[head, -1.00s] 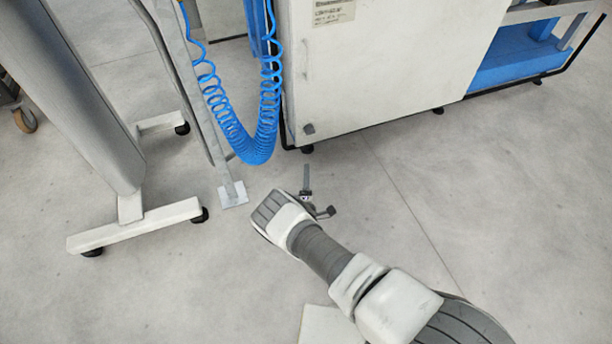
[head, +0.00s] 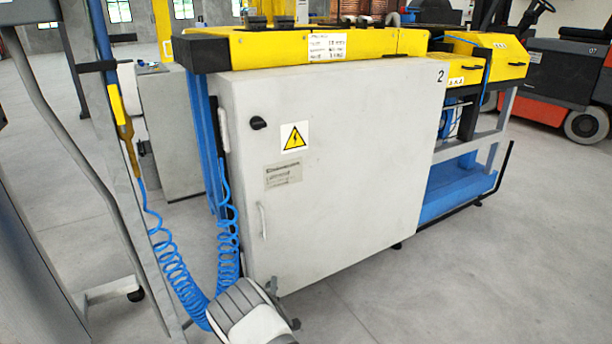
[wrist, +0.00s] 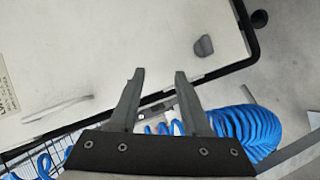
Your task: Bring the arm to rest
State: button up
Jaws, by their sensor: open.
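My gripper (wrist: 158,78) shows in the wrist view with its two dark fingers apart and nothing held between them. Beyond the fingers are the white cabinet front and a blue coiled hose; I cannot tell the exact gap to either. In the head view my arm's grey and white end (head: 250,315) shows at the bottom edge, in front of the cabinet's lower left corner. Most of the arm is out of that view, and the fingers cannot be made out clearly there.
The white cabinet (head: 345,170) of a yellow-topped machine fills the middle. The blue coiled hose (head: 180,280) hangs left of my arm, beside a grey post (head: 128,170). A forklift (head: 575,85) stands at the back right. The floor (head: 480,280) at lower right is clear.

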jog(key=d+r+m+g+y, duration=0.15)
jog(key=d+r+m, duration=0.25)
jog(key=r, duration=0.9)
jog(key=d+r+m+g+h, duration=0.1)
jog(key=d+r+m+g, duration=0.2)
jog(key=r, duration=1)
jog(key=s+d+r+m+g+y, duration=0.1)
jog(key=s+d+r, duration=0.3)
jog(key=s+r, duration=0.25)
jog(key=s+d+r+m+g, duration=0.1)
jog(key=s+d+r+m, duration=0.1)
jog(key=s+d+r, duration=0.4)
jog(key=s+d+r+m+g+h+p, duration=0.1)
jog(key=s+d+r+m+g, duration=0.2)
jog(key=s, duration=1.1)
jog(key=s+d+r+m+h, duration=0.1)
jog(key=s+d+r, duration=0.3)
jog(key=s, duration=1.1)
notch_tip(320, 180, up, 26)
jog(key=d+p, duration=0.1)
jog(key=p, duration=2.6)
jog(key=shift+w, duration=0.4)
jog(key=shift+a, duration=0.1)
